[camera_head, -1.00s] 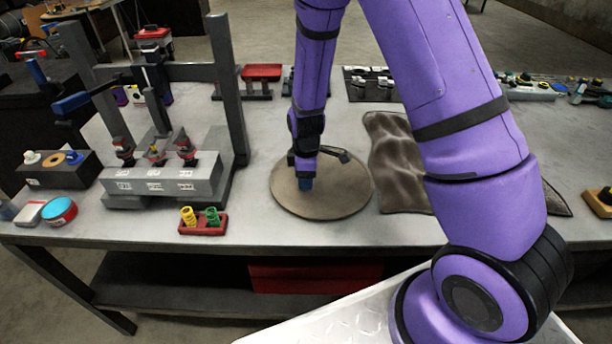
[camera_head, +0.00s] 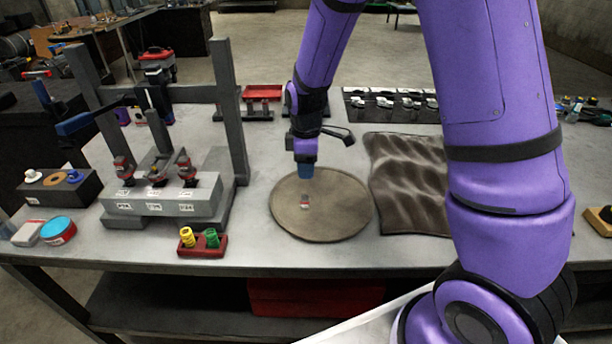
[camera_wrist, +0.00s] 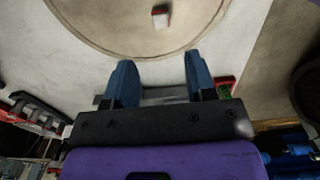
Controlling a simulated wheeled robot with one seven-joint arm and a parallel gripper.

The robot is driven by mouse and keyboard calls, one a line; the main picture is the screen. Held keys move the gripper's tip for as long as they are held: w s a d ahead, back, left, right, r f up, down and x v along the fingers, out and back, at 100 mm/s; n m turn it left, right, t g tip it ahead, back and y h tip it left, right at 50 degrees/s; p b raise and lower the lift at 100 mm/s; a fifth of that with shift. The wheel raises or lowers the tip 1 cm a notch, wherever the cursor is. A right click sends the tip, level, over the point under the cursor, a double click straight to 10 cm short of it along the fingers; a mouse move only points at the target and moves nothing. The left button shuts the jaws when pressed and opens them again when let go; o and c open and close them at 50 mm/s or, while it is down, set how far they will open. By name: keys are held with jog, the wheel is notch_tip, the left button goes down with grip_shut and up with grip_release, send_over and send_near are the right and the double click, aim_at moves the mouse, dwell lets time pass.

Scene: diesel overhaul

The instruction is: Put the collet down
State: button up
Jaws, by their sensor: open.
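The collet (camera_head: 304,202) is a very small light piece with a red mark, lying on the round tan mat (camera_head: 340,222) near its middle. It also shows in the wrist view (camera_wrist: 160,16), beyond my fingertips, on the mat (camera_wrist: 110,35). My gripper (camera_head: 305,172) is above the back part of the mat, apart from the collet. In the wrist view its two blue fingers (camera_wrist: 160,75) are spread with nothing between them.
A wavy brown mat (camera_head: 408,185) lies right of the round mat. A red holder (camera_head: 203,246) with yellow and green pieces stands front left. A grey fixture block (camera_head: 165,200) with upright posts stands further left. Bare tabletop lies in front of the round mat.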

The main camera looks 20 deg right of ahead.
jog(key=s+d+r+m+t, duration=0.1)
jog(key=s+d+r+m, duration=0.3)
jog(key=r, duration=0.6)
jog(key=s+r+m+t, duration=0.2)
jog(key=s+r, duration=0.4)
jog(key=r, duration=0.3)
jog(key=s+d+r+m+t, duration=0.1)
jog(key=s+r+m, duration=0.2)
jog(key=s, duration=0.5)
jog(key=s+d+r+m+t, duration=0.1)
jog(key=s+r+m, duration=0.3)
jog(key=s, duration=0.4)
jog(key=shift+d+r+m, duration=0.3)
jog(key=shift+d+r, duration=0.05)
jog(key=shift+r, duration=0.4)
